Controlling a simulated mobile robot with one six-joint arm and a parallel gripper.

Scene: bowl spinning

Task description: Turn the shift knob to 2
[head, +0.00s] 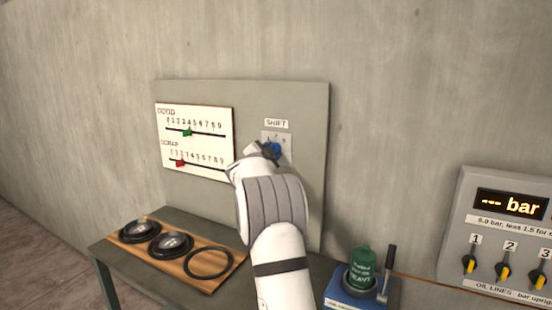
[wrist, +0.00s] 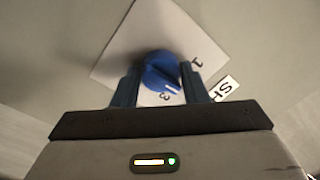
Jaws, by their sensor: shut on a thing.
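The blue shift knob (head: 275,148) sits on a pale plate (head: 270,136) under the SHIFT label (head: 276,123) on the grey panel. In the wrist view the knob (wrist: 160,70) stands between the two fingers of my gripper (wrist: 160,84), which is shut on it. The knob's white mark points down and right in that view, between the printed 3 (wrist: 165,97) and 1 (wrist: 195,63). The 2 is not seen in the wrist view; the right finger covers part of the dial there. In the head view my gripper (head: 265,152) hides part of the plate.
A board with GOOD and SCRAP sliders (head: 197,120) hangs left of the knob. Black rings lie on a wooden board (head: 205,284) below. A blue stand with a green item (head: 362,262) and a bar gauge box (head: 507,240) stand at the right.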

